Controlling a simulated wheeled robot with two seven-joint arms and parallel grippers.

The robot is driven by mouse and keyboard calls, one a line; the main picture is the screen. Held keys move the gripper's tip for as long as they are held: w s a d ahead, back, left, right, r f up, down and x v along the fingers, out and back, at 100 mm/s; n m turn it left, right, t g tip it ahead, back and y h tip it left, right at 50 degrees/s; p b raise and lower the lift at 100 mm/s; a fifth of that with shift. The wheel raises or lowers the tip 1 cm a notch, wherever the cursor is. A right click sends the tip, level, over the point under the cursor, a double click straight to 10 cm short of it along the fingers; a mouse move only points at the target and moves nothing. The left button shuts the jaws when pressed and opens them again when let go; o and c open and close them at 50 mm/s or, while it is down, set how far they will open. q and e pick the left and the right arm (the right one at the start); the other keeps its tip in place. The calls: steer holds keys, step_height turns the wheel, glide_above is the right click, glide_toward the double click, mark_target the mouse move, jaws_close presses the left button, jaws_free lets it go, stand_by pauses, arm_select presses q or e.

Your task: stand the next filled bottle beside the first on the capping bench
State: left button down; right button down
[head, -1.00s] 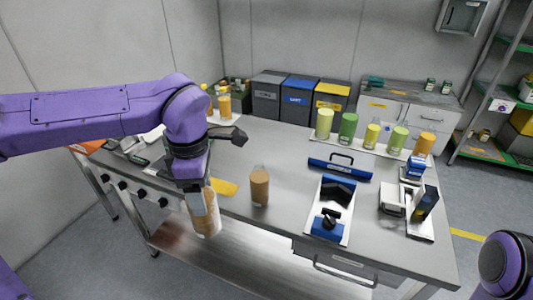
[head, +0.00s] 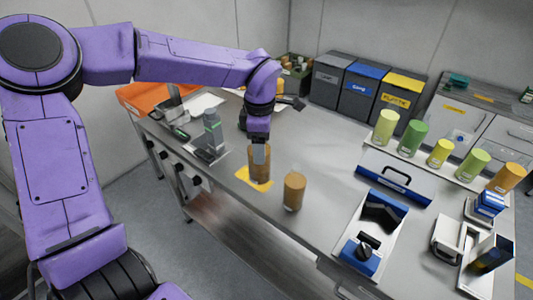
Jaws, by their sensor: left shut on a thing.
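My left gripper (head: 261,147) points down and is shut on a brown-filled bottle (head: 259,168). The gripper covers the bottle's top. The held bottle is upright over the yellow patch (head: 252,182) near the bench's front edge; I cannot tell whether its base touches. Another brown-filled bottle (head: 294,192) stands upright on the steel bench (head: 315,140), a little to the right and nearer the front edge, with a small gap between the two. My right gripper is not in view.
Right of the bottles are a blue-and-black fixture (head: 372,232) and a blue handled tool (head: 394,178). Several green, yellow and orange cylinders (head: 440,152) line the back right. A grey-green device (head: 212,135) stands at left. The bench middle is clear.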

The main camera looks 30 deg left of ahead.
arm_select(q)
steer(key=w+a+f+p, duration=0.1)
steer(key=w+f, duration=0.3)
steer(key=f, duration=0.4)
steer(key=shift+a+f, duration=0.3)
steer(key=shift+a, duration=0.35)
steer(key=shift+s, duration=0.1)
steer(key=shift+c, duration=0.7)
jaws_free()
step_height(320, 180, up, 12)
steer(key=b, duration=0.1)
steer(key=shift+r, duration=0.1)
